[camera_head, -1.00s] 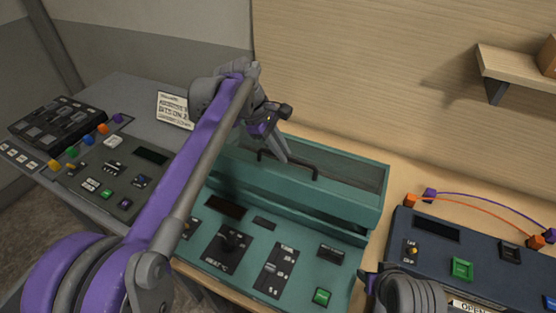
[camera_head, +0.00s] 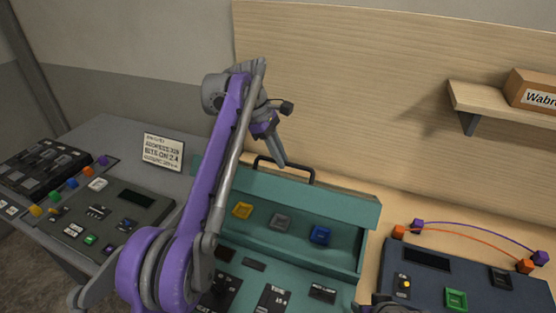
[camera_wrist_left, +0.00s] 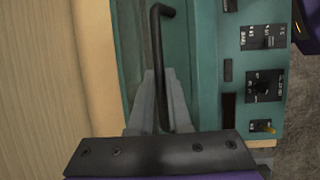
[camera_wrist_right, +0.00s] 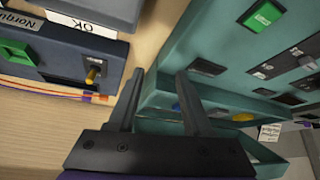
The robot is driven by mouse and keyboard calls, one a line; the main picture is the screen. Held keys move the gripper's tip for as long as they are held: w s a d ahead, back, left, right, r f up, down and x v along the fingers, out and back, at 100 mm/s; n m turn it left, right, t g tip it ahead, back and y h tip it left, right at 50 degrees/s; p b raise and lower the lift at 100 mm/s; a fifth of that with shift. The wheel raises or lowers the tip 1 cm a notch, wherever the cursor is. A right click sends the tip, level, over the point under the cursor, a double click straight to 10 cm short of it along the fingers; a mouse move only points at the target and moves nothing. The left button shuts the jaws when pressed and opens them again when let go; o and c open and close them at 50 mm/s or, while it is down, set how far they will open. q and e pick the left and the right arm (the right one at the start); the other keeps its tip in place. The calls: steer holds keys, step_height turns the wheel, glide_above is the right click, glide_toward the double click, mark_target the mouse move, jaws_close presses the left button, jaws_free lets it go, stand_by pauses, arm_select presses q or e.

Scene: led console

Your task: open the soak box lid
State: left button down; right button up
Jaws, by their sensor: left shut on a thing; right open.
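The teal soak box (camera_head: 345,249) is in the middle of the head view. Its lid (camera_head: 335,203) is raised, and a yellow block (camera_head: 242,210), a grey block (camera_head: 281,221) and a blue block (camera_head: 320,234) show inside. My left gripper (camera_head: 282,162) is shut on the lid's black handle (camera_head: 298,165). In the left wrist view the handle (camera_wrist_left: 158,60) runs between the fingers (camera_wrist_left: 158,85). My right gripper (camera_wrist_right: 160,85) is open and empty in its wrist view, near the teal console's edge; the head view shows only a bit of that arm at the bottom.
A dark blue console (camera_head: 460,285) with orange and purple cable plugs stands at the right. A grey console (camera_head: 115,220) and a sign card (camera_head: 163,151) are at the left. A wall shelf (camera_head: 500,107) with a box (camera_head: 533,90) is at upper right.

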steer(key=shift+a+f, duration=0.1)
steer(key=c, duration=0.4)
steer(key=shift+a+n, duration=0.2)
steer(key=shift+n, duration=0.5)
steer(key=shift+c, duration=1)
steer(key=shift+w+a+n, duration=0.1)
steer(key=shift+a+n, duration=0.2)
steer(key=shift+n, duration=0.7)
jaws_close()
steer(key=a+n, duration=0.1)
steer(key=n, duration=0.2)
steer(key=w+a+n+h, duration=0.1)
steer(key=n, duration=0.2)
steer(key=a+r+n+h, duration=0.1)
steer(key=n, duration=0.2)
steer(key=shift+w+a, duration=0.1)
steer(key=shift+w, duration=0.1)
steer(key=w+a+r+n+t+h, duration=0.1)
steer(key=a+r+n+t, duration=0.2)
steer(key=a+r+n, duration=0.5)
steer(key=w+a+r+n+t+h, duration=0.1)
steer(key=a+r+n+t, duration=0.15)
steer(key=a+n, duration=0.65)
steer(key=w+d+f+n, duration=0.1)
steer(key=w+d+n, duration=0.2)
steer(key=w+d, duration=0.4)
steer(key=shift+w+f+t, duration=0.15)
steer(key=shift+w+t, duration=0.2)
steer(key=shift+w, duration=1.85)
